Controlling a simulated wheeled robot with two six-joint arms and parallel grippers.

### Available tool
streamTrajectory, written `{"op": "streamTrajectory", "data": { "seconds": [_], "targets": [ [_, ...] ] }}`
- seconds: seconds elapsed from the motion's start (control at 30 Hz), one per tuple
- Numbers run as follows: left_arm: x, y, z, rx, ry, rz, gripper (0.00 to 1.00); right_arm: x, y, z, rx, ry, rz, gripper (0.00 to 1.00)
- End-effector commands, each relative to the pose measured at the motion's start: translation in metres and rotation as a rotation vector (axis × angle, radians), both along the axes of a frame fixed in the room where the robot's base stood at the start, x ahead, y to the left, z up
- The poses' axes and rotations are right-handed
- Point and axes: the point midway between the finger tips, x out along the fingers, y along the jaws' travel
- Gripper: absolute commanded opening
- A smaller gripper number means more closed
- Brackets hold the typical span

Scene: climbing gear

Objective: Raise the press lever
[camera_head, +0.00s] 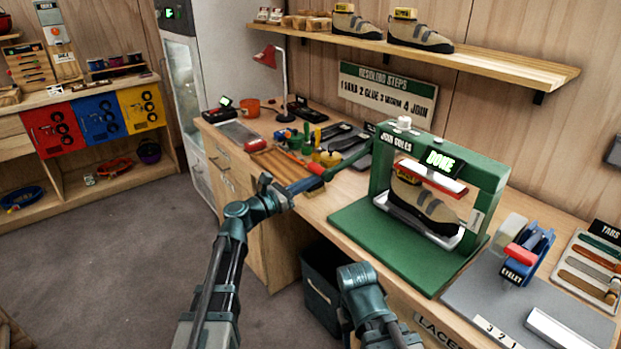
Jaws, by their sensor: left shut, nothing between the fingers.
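The green press (380,168), marked "JOIN SOLES", stands on the bench with a lit "DONE" display. Its lever (345,160) sticks out to the left of the frame and ends in a red grip (316,169). A tan and black shoe (425,205) sits in the press under a red bar (430,178). My left gripper (306,185) is shut and empty, close by the red grip at its lower left. I cannot tell whether they touch. My right arm shows at bottom centre, but its gripper is not in view.
A green mat (385,245) lies before the press. Left of the lever are a wooden rack (275,165) and several tools. At right are a blue and red eyelet tool (528,250) and a tabs tray (590,265). A dark bin (318,275) stands below the bench.

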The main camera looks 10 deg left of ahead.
Motion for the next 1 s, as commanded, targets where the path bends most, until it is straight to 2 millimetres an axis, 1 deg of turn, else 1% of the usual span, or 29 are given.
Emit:
{"op": "streamTrajectory", "data": {
  "seconds": [0.03,0.17,0.23,0.7,0.9,1.0],
  "targets": [
    [-0.001,0.001,0.014,0.012,0.012,0.000,0.00,0.000,0.000,0.018,0.000,0.000,0.000,0.50],
    [-0.002,0.002,0.031,0.055,0.053,0.000,0.00,0.000,0.000,0.048,0.000,0.000,0.000,0.50],
    [-0.003,0.003,0.041,0.080,0.080,-0.001,0.00,0.000,0.000,0.066,0.000,0.000,-0.001,0.50],
    [-0.001,0.002,0.098,0.263,0.262,-0.001,0.00,0.000,0.000,0.178,0.000,0.000,-0.001,0.50],
    [0.003,-0.002,0.121,0.339,0.338,-0.002,0.00,0.000,0.000,0.224,0.000,0.000,0.000,0.50],
    [0.005,-0.004,0.131,0.374,0.373,-0.001,0.00,0.000,0.000,0.243,0.000,0.000,0.000,0.50]
  ]
}}
